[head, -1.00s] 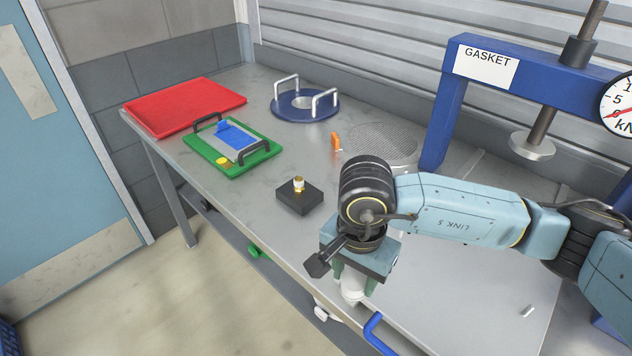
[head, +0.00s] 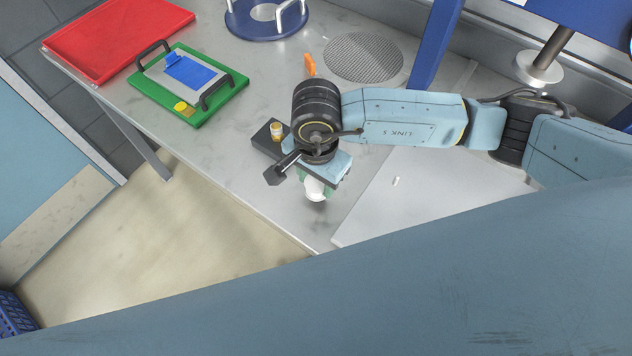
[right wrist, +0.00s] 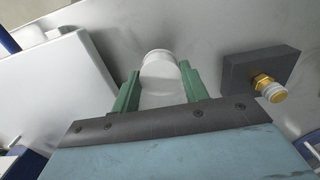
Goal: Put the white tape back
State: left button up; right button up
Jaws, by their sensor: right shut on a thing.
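My right gripper (head: 314,188) is shut on the white tape (head: 316,190), a smooth white rounded piece. In the right wrist view the white tape (right wrist: 160,75) sits between the green fingers of the gripper (right wrist: 160,88). The gripper points down over the bench near its front edge, just in front of a black block (head: 266,140). I cannot tell whether the tape touches the bench. My left gripper is not in view.
A green board with a blue sheet (head: 235,97), a red tray (head: 75,45), a dark blue ring with handles (head: 240,25) and an orange piece (head: 309,64) lie farther back. A pale plate (head: 420,195) lies at right. My own blue-grey part covers the bottom.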

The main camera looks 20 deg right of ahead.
aim_at(316, 183)
jog(key=shift+f, duration=1.5)
jog(key=o, duration=0.8)
jog(key=shift+o, duration=0.2)
jog(key=shift+r, duration=0.1)
notch_tip(316, 183, up, 12)
jog(key=shift+b, duration=0.35)
